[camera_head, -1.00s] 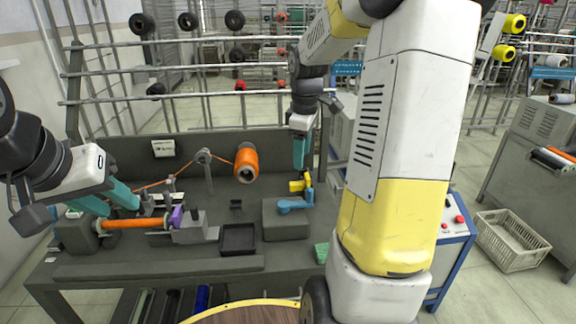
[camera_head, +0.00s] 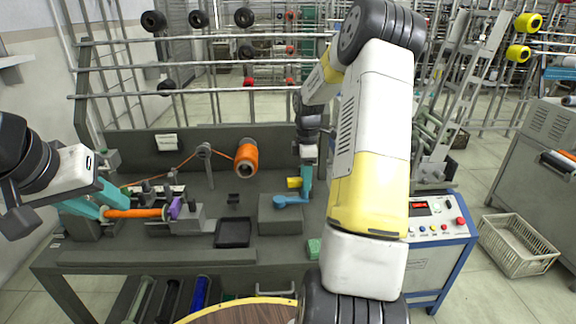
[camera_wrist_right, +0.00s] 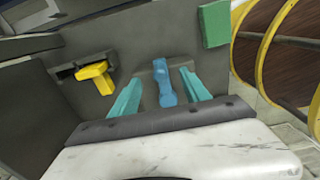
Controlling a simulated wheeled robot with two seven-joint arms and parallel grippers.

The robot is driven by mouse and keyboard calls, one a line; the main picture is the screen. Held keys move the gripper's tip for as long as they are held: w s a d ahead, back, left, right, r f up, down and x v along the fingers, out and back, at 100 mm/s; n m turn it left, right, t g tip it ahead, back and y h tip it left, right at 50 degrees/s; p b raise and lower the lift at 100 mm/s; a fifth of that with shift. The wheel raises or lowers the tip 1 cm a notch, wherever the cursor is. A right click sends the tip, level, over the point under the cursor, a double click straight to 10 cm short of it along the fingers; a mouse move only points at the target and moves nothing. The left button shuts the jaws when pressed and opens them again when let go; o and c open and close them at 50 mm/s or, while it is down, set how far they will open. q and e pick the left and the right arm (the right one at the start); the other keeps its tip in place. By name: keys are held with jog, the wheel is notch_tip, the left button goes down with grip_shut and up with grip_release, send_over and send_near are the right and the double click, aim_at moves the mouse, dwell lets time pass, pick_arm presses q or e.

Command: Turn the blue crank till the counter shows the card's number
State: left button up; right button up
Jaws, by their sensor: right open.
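The blue crank (camera_head: 290,201) sits on a grey block (camera_head: 268,221) on the bench. My right gripper (camera_head: 305,190) is at its right end, pointing down. In the right wrist view, the open teal fingers (camera_wrist_right: 161,80) stand on either side of the blue crank (camera_wrist_right: 163,88), with gaps visible. A red display (camera_head: 419,208), perhaps the counter, is on the control box; its digits are unreadable. A white card (camera_head: 166,142) is on the back panel, its print too small to read.
A yellow lever (camera_head: 294,183) is close behind the crank; it also shows in the wrist view (camera_wrist_right: 97,76). A green block (camera_head: 314,248) lies in front. A black tray (camera_head: 233,233) and an orange thread spool (camera_head: 246,158) are to the left. A basket (camera_head: 516,246) stands on the floor.

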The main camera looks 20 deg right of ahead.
jog(key=shift+f, duration=1.5)
jog(key=shift+f, duration=0.15)
jog(key=c, duration=0.5)
